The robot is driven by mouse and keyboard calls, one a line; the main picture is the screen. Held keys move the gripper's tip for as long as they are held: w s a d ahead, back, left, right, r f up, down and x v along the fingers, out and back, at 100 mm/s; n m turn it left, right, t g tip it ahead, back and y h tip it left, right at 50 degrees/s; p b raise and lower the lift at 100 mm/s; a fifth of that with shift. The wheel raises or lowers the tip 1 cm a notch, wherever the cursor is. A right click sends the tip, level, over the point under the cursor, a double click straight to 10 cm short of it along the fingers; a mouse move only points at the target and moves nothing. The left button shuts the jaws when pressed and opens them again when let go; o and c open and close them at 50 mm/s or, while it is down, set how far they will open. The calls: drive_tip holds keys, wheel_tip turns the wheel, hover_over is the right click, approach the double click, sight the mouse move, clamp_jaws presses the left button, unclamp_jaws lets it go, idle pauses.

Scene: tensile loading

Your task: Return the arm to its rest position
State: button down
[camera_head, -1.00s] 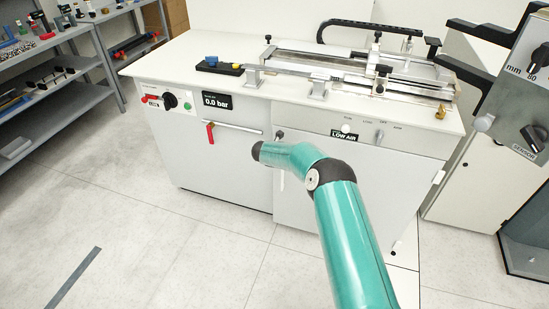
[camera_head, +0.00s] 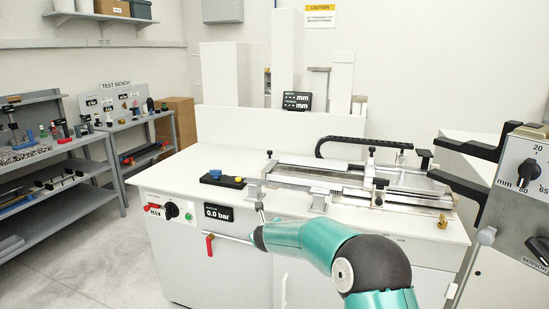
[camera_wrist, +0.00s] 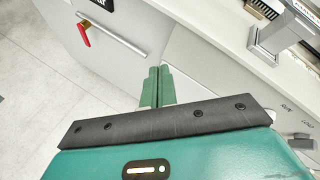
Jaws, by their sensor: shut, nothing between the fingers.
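My teal arm (camera_head: 315,240) rises from the bottom right of the head view and bends at a dark joint. Its far end reaches left, in front of the bench's front edge. In the wrist view my gripper (camera_wrist: 158,72) shows as two green fingers side by side, shut together with nothing between them. Beyond the fingers is the pale cabinet front. In the head view the fingers are too small and hidden to make out clearly.
The white bench (camera_head: 160,180) carries a metal test rig (camera_head: 350,180) and a black tray (camera_head: 222,180). A red-handled lever (camera_head: 209,245) sticks out from the cabinet front. A control panel (camera_head: 522,190) stands at right. Shelves (camera_head: 60,150) stand at left, with open floor before them.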

drive_tip(key=s+d+r+n+g+y, duration=0.15)
drive_tip(key=s+r+n+y, duration=0.25)
drive_tip(key=s+r+n, duration=1.3)
drive_tip(key=s+d+f+n+g+h, duration=0.1)
drive_tip(key=s+d+n, duration=0.3)
drive_tip(key=s, duration=0.7)
drive_tip(key=s+d+f+n+g+h, duration=0.1)
drive_tip(key=s+d+n+g+h, duration=0.1)
drive_tip(key=s+d+n, duration=0.2)
drive_tip(key=s+d+f+n+g+h, duration=0.1)
drive_tip(key=s+d+n, duration=0.3)
drive_tip(key=s, duration=1.6)
drive_tip(key=d+f+g, duration=0.1)
drive_tip(key=d, duration=0.3)
drive_tip(key=shift+d+n, duration=0.3)
drive_tip(key=shift+d, duration=0.05)
drive_tip(key=c, duration=2.2)
unclamp_jaws()
drive_tip(key=shift+s+r, duration=0.1)
